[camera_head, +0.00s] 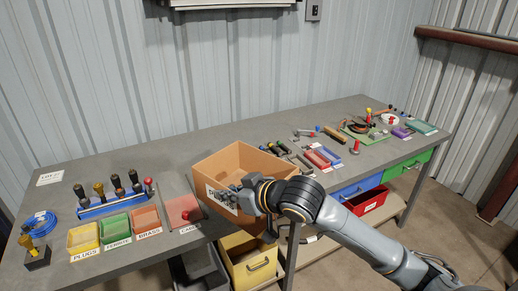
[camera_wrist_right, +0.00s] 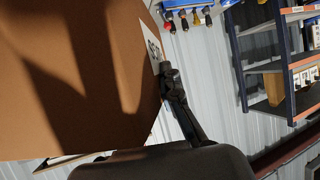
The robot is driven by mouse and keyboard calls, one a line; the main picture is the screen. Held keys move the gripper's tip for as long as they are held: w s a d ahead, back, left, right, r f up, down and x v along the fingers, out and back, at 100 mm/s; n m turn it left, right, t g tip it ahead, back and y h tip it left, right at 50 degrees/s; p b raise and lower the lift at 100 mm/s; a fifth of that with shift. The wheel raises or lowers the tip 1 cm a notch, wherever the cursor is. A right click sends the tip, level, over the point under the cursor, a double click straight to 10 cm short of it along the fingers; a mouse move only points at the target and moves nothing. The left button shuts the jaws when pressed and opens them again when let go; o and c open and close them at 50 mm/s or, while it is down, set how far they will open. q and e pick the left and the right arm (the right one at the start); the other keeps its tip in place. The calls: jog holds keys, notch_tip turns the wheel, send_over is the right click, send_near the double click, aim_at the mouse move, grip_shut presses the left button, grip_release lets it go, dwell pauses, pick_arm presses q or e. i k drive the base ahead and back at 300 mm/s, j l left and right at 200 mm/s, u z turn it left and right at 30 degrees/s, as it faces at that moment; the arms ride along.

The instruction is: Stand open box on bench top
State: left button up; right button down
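The open box (camera_head: 265,159) is orange-brown cardboard with a white label on its front-left wall. In the head view it is at the front edge of the bench top (camera_head: 140,172), its lower front overlapping that edge. I cannot tell whether its bottom touches the bench. My right gripper (camera_head: 228,199) is at the box's labelled wall and looks shut on it. In the right wrist view the box (camera_wrist_right: 75,75) fills the left side, with a dark finger (camera_wrist_right: 180,105) beside its label. The other finger is hidden. My left gripper is not in view.
Yellow (camera_head: 83,238), green (camera_head: 115,227) and orange-red trays with labels stand left of the box. A blue rack (camera_head: 110,204) with several tools stands behind them. Pliers and small trays lie to the right. A yellow bin (camera_head: 250,260) is below the bench.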

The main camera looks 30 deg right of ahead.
aim_at(171, 160)
jog(key=i+j, duration=0.2)
jog(key=i, duration=0.2)
jog(key=i+j, duration=0.2)
jog(key=i, duration=0.25)
jog(key=i+j, duration=0.25)
jog(key=i, duration=0.15)
jog(key=i+j, duration=0.2)
jog(key=i, duration=0.25)
